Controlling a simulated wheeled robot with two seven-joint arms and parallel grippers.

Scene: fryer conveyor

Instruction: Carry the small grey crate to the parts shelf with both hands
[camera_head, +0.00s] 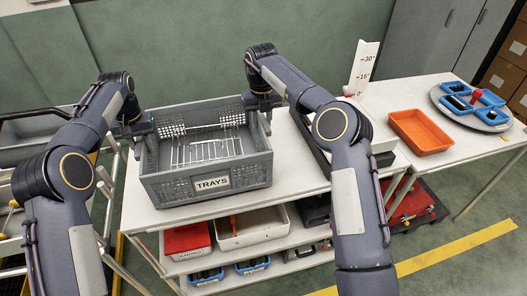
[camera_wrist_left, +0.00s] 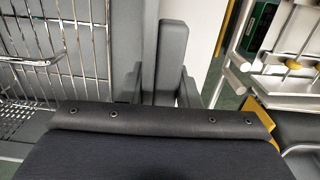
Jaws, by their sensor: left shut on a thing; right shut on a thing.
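The small grey crate (camera_head: 205,180) has a "TRAYS" label on its front and a wire rack (camera_head: 206,152) inside. It is over the left part of the white table top (camera_head: 148,217); I cannot tell whether it rests there or is slightly raised. My left gripper (camera_head: 139,131) is shut on the crate's left wall. My right gripper (camera_head: 262,104) is shut on its right wall, with the fingertips partly hidden. In the left wrist view the left fingers (camera_wrist_left: 168,75) are at the crate's edge, and the wire rack (camera_wrist_left: 60,40) shows inside.
Shelves below the table hold a red box (camera_head: 187,238), a white bin (camera_head: 252,228) and blue bins (camera_head: 252,265). To the right are an angle gauge (camera_head: 360,70), an orange tray (camera_head: 420,132) and a round plate (camera_head: 478,122) with blue bins. A cart rail stands at left.

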